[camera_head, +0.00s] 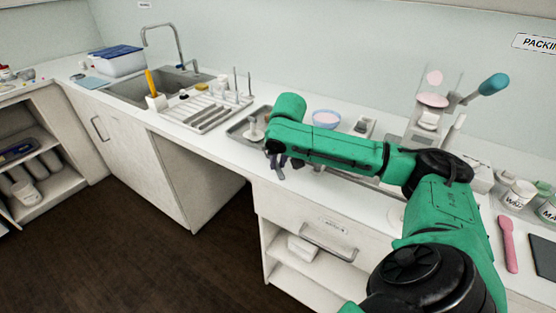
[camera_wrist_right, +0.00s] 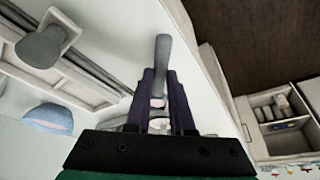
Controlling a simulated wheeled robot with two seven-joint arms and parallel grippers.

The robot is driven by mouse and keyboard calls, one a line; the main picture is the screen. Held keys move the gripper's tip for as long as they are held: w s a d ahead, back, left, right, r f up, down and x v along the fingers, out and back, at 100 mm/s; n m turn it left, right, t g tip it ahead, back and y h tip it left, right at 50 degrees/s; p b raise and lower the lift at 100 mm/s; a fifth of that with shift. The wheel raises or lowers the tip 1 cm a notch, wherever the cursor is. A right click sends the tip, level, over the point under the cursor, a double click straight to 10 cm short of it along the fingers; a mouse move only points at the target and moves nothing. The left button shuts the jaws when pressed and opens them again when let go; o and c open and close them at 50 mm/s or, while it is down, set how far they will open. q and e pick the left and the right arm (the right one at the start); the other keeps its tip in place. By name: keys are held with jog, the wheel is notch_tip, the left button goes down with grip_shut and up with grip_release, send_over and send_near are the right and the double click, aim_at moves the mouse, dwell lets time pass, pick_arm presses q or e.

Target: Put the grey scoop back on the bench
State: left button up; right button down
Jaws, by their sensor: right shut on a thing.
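My right gripper (camera_head: 277,162) is over the front part of the white bench (camera_head: 222,147), beside a shallow grey tray (camera_head: 238,131). In the right wrist view its two dark fingers (camera_wrist_right: 161,92) are shut on the grey scoop (camera_wrist_right: 163,55). The scoop's long grey part sticks out past the fingertips, near the bench's front edge. In the head view the scoop is mostly hidden by the gripper and arm. I cannot tell whether it touches the bench. My left gripper is in neither view.
Close by are a blue-rimmed bowl (camera_head: 326,119) and a drying rack (camera_head: 208,110). A press-like stand with a teal-knobbed lever (camera_head: 493,84) is at the right. A pink spatula (camera_head: 508,243) and jars (camera_head: 518,194) are farther right. Bare bench shows left of the tray.

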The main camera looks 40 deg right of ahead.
jog(key=shift+f, duration=0.1)
jog(key=c, duration=0.7)
grip_release()
